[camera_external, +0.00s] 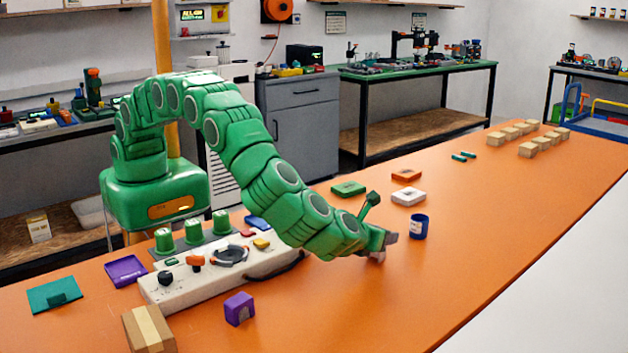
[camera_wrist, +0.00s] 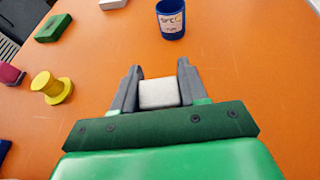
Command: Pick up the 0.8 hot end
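A small pale grey-white block (camera_wrist: 159,94) sits between the fingers of my gripper (camera_wrist: 159,84) in the wrist view. No marking is readable on it, so I cannot tell whether it is the 0.8 hot end. The fingers stand on both sides of it, close to its faces; I cannot tell whether they press on it. In the external view my gripper (camera_external: 382,248) is low over the orange table, and the block is hidden there.
A blue cup (camera_external: 418,227) stands just beyond my gripper; it also shows in the wrist view (camera_wrist: 171,18). A white block (camera_external: 408,197) and a green block (camera_external: 348,189) lie farther back. A yellow spool-shaped piece (camera_wrist: 52,88) is left.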

